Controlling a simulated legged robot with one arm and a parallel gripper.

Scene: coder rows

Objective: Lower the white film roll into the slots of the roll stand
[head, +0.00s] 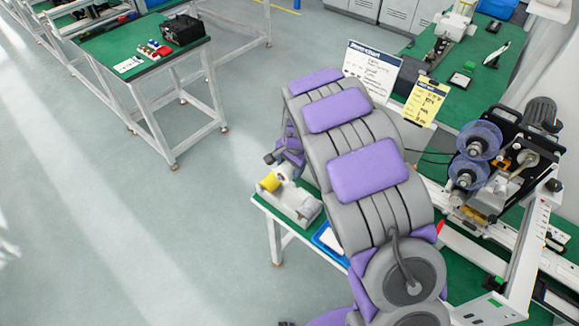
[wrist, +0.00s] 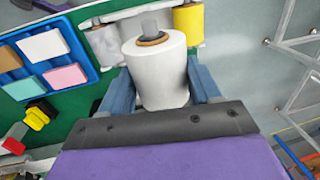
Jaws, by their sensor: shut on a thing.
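The white film roll (wrist: 158,75) is between the two blue-grey fingers of my gripper (wrist: 163,88) in the wrist view. Its brown core ring and a grey shaft end show at the top. In the head view the roll (head: 286,170) is a small pale shape by my gripper, partly hidden by my arm. The roll stand (head: 293,201) is at the table's left end, just below the gripper. A yellow roll (head: 270,182) is on it; it also shows in the wrist view (wrist: 188,22). Another whitish roll (wrist: 103,40) is behind to the left. The slots are hidden.
A blue tray (wrist: 78,75) with coloured blocks lies beside the stand, and a yellow-black item (wrist: 40,113) is near it. My arm covers much of the green table. A machine with film reels (head: 480,150) stands at right. Floor left of the table is clear.

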